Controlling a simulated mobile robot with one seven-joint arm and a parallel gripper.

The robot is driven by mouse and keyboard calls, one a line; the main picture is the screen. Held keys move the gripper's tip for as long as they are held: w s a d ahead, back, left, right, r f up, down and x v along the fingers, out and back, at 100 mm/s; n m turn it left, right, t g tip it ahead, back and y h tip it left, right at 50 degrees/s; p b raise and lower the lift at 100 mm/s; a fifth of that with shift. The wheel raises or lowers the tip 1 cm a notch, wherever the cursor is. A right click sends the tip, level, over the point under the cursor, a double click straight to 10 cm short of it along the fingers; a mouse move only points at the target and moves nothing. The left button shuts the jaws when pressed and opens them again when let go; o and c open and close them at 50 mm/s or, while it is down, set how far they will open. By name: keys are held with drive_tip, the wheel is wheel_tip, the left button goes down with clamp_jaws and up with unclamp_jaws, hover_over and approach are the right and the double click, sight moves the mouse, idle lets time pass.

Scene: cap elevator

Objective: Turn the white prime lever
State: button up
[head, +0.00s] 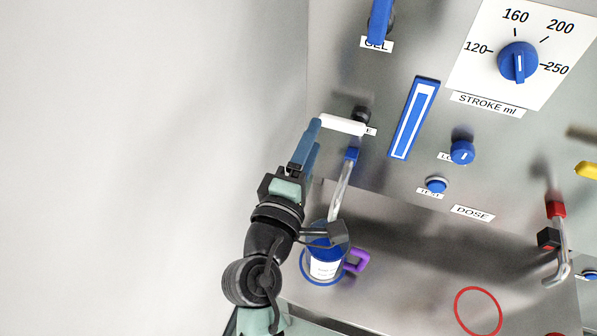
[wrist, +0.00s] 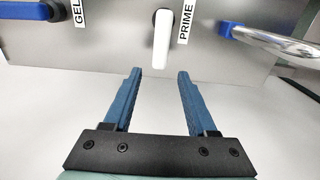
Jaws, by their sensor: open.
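The white prime lever (head: 343,125) sticks out from a dark hub on the metal panel, pointing left in the head view. A label partly hidden behind it ends in E. In the wrist view the white lever (wrist: 161,42) stands just beyond the fingertips, beside the PRIME label (wrist: 187,22). My gripper (head: 312,131) is at the lever's free end in the head view. In the wrist view my gripper (wrist: 159,72) is open and empty, with the lever lined up with the gap between the fingers. I cannot tell whether a finger touches it.
A blue-ended metal spout (head: 341,185) is right of the fingers. A blue GEL lever (head: 380,18) is above. A blue strip (head: 414,118) and a blue dial (head: 518,62) lie right. The left side is clear.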

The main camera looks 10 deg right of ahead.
drive_tip(key=b+v, duration=0.1)
drive_tip(key=v, duration=0.6)
drive_tip(key=shift+w, duration=0.1)
